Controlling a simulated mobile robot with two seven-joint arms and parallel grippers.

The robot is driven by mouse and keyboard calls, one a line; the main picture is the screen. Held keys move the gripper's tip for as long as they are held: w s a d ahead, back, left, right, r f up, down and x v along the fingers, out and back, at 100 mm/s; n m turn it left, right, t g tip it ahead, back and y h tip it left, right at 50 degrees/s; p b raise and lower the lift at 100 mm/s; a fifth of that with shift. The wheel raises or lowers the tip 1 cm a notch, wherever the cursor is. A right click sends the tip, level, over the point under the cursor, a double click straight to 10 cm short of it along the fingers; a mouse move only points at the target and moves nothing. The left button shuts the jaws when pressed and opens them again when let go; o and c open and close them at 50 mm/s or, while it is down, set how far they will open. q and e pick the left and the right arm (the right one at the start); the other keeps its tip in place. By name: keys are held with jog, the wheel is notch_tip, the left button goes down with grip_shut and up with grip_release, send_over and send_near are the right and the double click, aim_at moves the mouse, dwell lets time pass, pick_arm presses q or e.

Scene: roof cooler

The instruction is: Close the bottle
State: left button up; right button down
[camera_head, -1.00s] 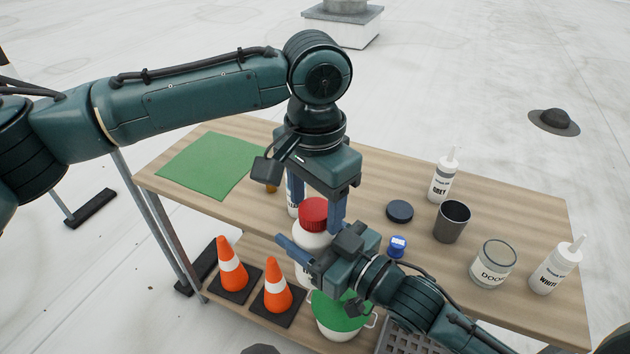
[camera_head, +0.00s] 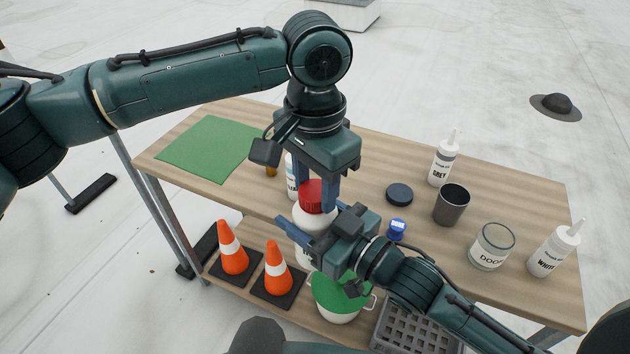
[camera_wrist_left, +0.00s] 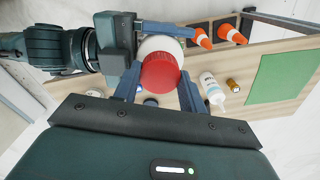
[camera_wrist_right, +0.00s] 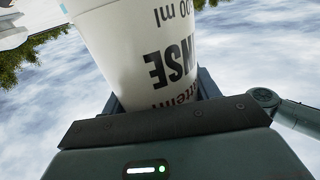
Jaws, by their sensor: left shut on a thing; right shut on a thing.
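The white bottle (camera_head: 301,216) with a red ribbed cap (camera_head: 312,196) is at the front edge of the table, held upright or nearly so. My left gripper (camera_head: 314,190) points down from above with its fingers shut on the red cap. The left wrist view shows the cap (camera_wrist_left: 160,72) between both fingers, over the white bottle (camera_wrist_left: 158,45). My right gripper (camera_head: 308,228) is shut around the bottle body from the side. The right wrist view shows the printed bottle (camera_wrist_right: 150,50) between its fingers. Whether the cap is fully seated cannot be seen.
The wooden table (camera_head: 375,165) holds a green mat (camera_head: 212,143), black lid (camera_head: 399,194), grey cup (camera_head: 452,206), jar (camera_head: 491,247), grey-labelled bottle (camera_head: 442,165), white-labelled bottle (camera_head: 553,251) and small blue item (camera_head: 397,228). Orange cones (camera_head: 276,265) and a green-lidded bucket (camera_head: 340,292) are on the lower shelf.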

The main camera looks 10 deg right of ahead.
pick_arm(q)
jog(key=m, duration=0.4)
jog(key=shift+m, duration=0.3)
jog(key=o, duration=1.2)
notch_tip(320, 180, up, 12)
jog(key=shift+f, duration=0.1)
